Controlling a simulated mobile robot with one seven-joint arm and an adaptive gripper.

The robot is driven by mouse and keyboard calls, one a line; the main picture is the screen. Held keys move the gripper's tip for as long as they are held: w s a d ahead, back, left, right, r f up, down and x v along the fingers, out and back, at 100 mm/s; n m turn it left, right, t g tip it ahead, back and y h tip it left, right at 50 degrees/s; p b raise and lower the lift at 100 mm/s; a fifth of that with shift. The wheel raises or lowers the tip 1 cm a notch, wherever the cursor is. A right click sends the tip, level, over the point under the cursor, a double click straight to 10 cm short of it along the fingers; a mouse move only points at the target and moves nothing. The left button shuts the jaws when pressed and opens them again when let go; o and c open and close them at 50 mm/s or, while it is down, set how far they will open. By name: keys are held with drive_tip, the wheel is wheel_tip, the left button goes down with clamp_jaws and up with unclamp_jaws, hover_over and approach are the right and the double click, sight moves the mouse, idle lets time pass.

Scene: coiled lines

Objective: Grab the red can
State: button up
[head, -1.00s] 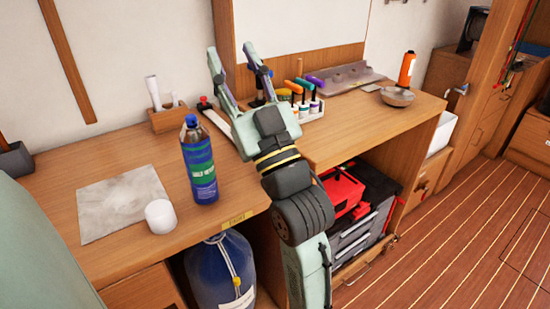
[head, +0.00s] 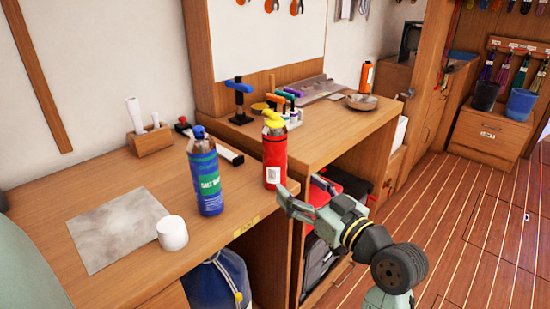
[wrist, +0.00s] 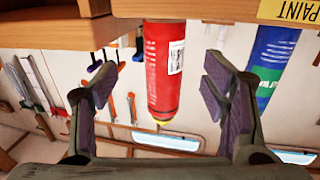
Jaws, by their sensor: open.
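The red can (head: 275,160), with a yellow top and a white label, stands upright on the wooden bench near its front edge. My gripper (head: 304,190) is open and empty, in front of the can and to its lower right in the head view. In the wrist view, where the scene appears upside down, the red can (wrist: 163,65) shows between the two spread fingers of my gripper (wrist: 158,88). The fingers look apart from the can, with gaps on both sides. The can's far side is hidden.
A blue and green can (head: 207,175) stands left of the red can. A white cup (head: 172,233) sits near the bench front. A rack with coloured-handled tools (head: 290,117) stands behind the red can. Below the bench are a blue jug (head: 215,285) and shelves.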

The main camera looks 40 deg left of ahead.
sight(282, 175)
drive_tip(key=x, duration=0.3)
drive_tip(key=shift+a+r+p, duration=0.1)
drive_tip(key=shift+a+p, duration=0.15)
drive_tip(key=shift+p, duration=0.05)
drive_tip(key=x, duration=0.1)
drive_tip(key=p+x, duration=0.2)
drive_tip(key=x, duration=0.1)
drive_tip(key=shift+s+a+r, duration=0.15)
drive_tip(key=shift+s, duration=0.1)
drive_tip(key=shift+w+a, duration=0.2)
drive_tip(key=shift+a, duration=0.4)
drive_tip(key=shift+c, duration=0.2)
drive_tip(key=c, duration=1.5)
